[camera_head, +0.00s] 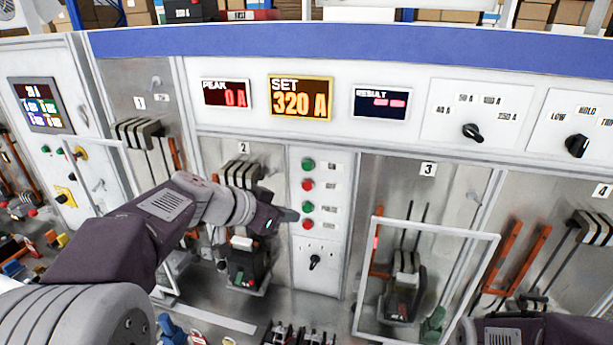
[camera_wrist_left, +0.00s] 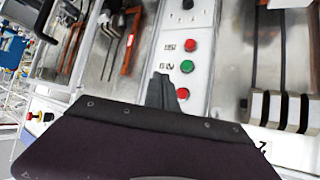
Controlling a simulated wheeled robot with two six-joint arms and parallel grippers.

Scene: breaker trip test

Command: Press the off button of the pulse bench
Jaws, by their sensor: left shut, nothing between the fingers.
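The pulse bench's narrow button panel (camera_head: 335,185) carries a column of alternating green and red buttons; their labels are too small to read surely. The upper red button (camera_head: 308,185) and lower red button (camera_head: 308,224) both show. My left gripper (camera_head: 290,214) is shut and empty, its tip just left of the lower buttons in the head view. In the left wrist view the shut fingers (camera_wrist_left: 160,88) are beside a red button (camera_wrist_left: 182,93), with a green button (camera_wrist_left: 187,66) and another red one (camera_wrist_left: 191,45) above. Contact cannot be told. My right arm shows at the lower right edge; its fingers are unclear.
A rotary knob (camera_head: 315,261) sits below the buttons. The SET display (camera_head: 300,97) reads 320 A and the PEAK display (camera_head: 226,94) 0 A. A white-framed guard (camera_head: 430,228) stands before bay 3, right of the panel. A breaker (camera_head: 245,262) stands in bay 2.

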